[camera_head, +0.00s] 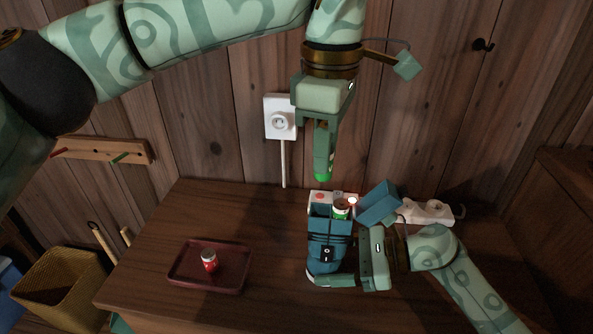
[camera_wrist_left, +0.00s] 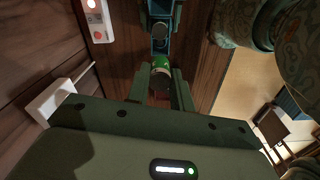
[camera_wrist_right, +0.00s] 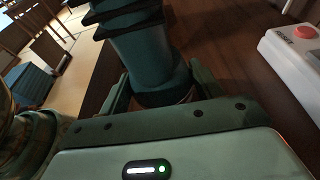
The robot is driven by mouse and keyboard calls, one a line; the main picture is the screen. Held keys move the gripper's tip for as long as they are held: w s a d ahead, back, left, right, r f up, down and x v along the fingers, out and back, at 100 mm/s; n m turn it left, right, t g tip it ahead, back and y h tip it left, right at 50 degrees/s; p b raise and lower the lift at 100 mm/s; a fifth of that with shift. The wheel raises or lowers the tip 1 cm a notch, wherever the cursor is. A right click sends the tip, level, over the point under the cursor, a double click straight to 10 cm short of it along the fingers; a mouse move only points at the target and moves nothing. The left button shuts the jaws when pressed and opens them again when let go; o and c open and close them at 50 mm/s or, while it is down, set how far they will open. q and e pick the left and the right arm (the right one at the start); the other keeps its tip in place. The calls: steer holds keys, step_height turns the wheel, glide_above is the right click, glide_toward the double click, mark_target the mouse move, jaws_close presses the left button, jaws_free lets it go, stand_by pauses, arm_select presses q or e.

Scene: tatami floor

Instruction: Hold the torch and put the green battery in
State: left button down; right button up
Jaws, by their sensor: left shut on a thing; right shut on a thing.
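The green battery (camera_head: 322,176) is held upright in my left gripper (camera_head: 323,165), which is shut on it above the torch. It also shows in the left wrist view (camera_wrist_left: 161,76). The blue torch (camera_head: 327,250) stands upright on the cabinet top, its open end up. My right gripper (camera_head: 345,281) is shut around its lower part, also seen in the right wrist view (camera_wrist_right: 145,50). A blue lid-like block (camera_head: 378,203) is beside the mouth.
A dark red tray (camera_head: 180,277) holds a red battery (camera_head: 209,262) at left. A white device with a red button (camera_wrist_right: 305,31) stands behind the torch. A white strip-like object (camera_head: 428,212) lies at back right. A wall outlet (camera_head: 280,120) is behind my left gripper.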

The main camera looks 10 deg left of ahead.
arm_select(q)
steer(key=shift+f, duration=3)
steer(key=shift+f, duration=1.4)
steer(key=c, duration=1.1)
jaws_free()
steer(key=shift+c, duration=0.2)
step_height(320, 180, up, 12)
steer(key=shift+f, duration=0.1)
arm_select(e)
steer(key=o, duration=0.8)
steer(key=shift+o, duration=0.2)
